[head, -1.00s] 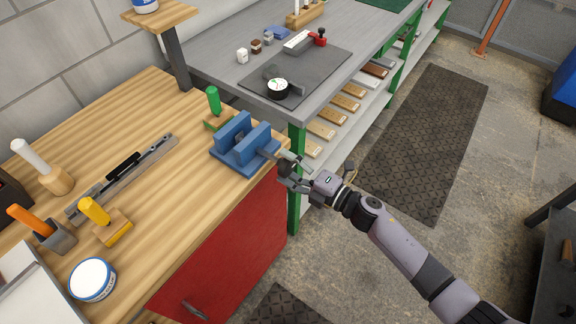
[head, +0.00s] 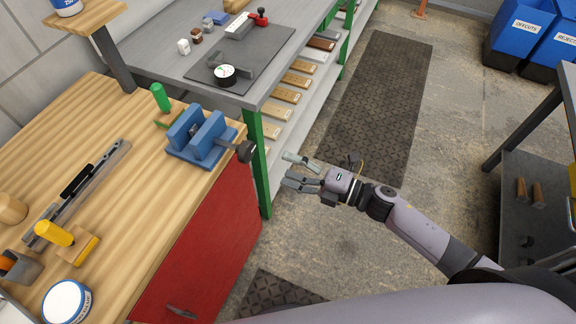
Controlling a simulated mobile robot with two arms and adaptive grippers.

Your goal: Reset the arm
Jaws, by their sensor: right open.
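My right gripper (head: 290,170) is open and empty. It is in the air over the floor, to the right of the workbench and clear of the blue vise (head: 202,137). My right arm (head: 415,226) comes in from the lower right. The vise sits at the bench's right edge, with its dark handle (head: 246,151) sticking out towards the gripper, apart from it. My left gripper is not in the head view.
The wooden bench (head: 110,215) has a red cabinet front (head: 200,255). A grey table (head: 160,55) with green legs stands behind it, with boards on its lower shelf. A dark table (head: 525,190) is at the right. Floor between them is open.

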